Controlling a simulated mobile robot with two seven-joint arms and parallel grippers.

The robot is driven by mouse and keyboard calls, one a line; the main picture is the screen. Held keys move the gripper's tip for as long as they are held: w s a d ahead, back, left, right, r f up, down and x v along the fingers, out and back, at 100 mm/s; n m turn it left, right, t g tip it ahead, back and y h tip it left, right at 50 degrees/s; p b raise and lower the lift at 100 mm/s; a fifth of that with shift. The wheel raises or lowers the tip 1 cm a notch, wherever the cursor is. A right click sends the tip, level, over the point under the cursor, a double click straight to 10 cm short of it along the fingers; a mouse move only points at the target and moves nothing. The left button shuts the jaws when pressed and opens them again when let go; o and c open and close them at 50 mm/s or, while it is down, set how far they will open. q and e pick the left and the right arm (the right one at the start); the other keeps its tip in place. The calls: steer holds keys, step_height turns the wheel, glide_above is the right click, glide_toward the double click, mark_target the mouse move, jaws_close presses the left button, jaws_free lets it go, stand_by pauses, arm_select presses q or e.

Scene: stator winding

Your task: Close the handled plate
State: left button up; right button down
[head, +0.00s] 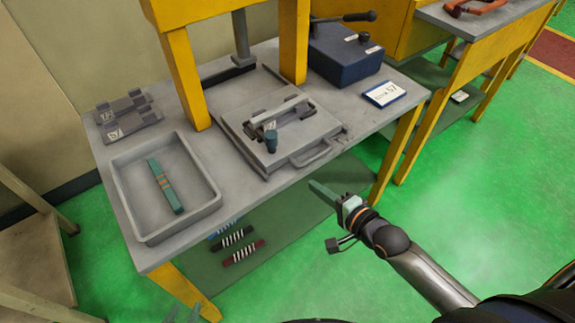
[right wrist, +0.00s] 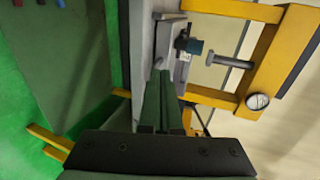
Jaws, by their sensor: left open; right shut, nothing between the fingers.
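The handled plate (head: 258,155) is a grey square plate on the table, in front of the yellow press. Its bar handle (head: 314,156) is at the front right edge. A clamp-like fixture with a teal knob (head: 271,141) sits on top. My right gripper (head: 316,188) is shut and empty, off the table's front edge, just below the handle in the picture. In the right wrist view, its green fingers (right wrist: 168,80) point toward the table edge and fixture; contact with the handle cannot be told. My left gripper (head: 183,312) shows only its open fingertips at the bottom edge.
A grey tray (head: 120,193) with a teal, orange-banded bar stands at the left, with small grey blocks (head: 125,115) behind it. A blue box with a lever (head: 343,58) and a label card (head: 384,94) stand right. Yellow press posts (head: 184,80) rise behind the plate.

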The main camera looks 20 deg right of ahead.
mark_target(283, 161)
arm_select(q)
steer(key=shift+f, duration=0.25)
arm_select(e)
steer(key=x, duration=0.7)
steer(key=r+x, duration=0.1)
steer(key=x, duration=0.3)
steer(key=shift+w+a, duration=0.1)
steer(key=shift+w, duration=0.1)
arm_select(q)
steer(key=shift+w+b, duration=0.1)
steer(key=shift+b, duration=0.2)
arm_select(e)
steer(key=shift+w, duration=0.1)
